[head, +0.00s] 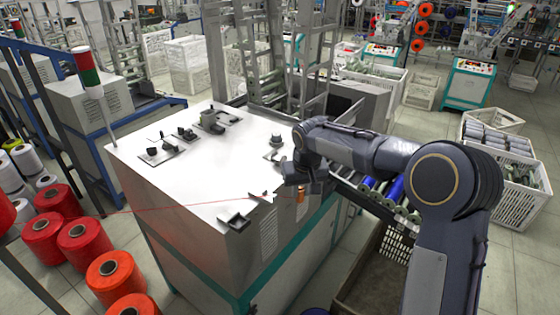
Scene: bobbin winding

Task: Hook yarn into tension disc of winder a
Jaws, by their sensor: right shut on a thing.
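The winder (190,165) is a white-topped cabinet in the middle of the head view. Small dark fittings sit on its top; I cannot tell for sure which one is the tension disc. A thin red yarn (160,208) runs from the red cones at left, across the winder's front part, towards my right gripper (299,190). That gripper is at the winder's right edge, pointing down, shut on the yarn; its fingertips are small and partly hidden. My left gripper is out of view.
Red yarn cones (85,240) stand at lower left. A red-green signal light (88,70) rises at the winder's back left corner. A rack of blue and green rolls (395,195) lies right of the winder, and a white crate (505,170) stands farther right.

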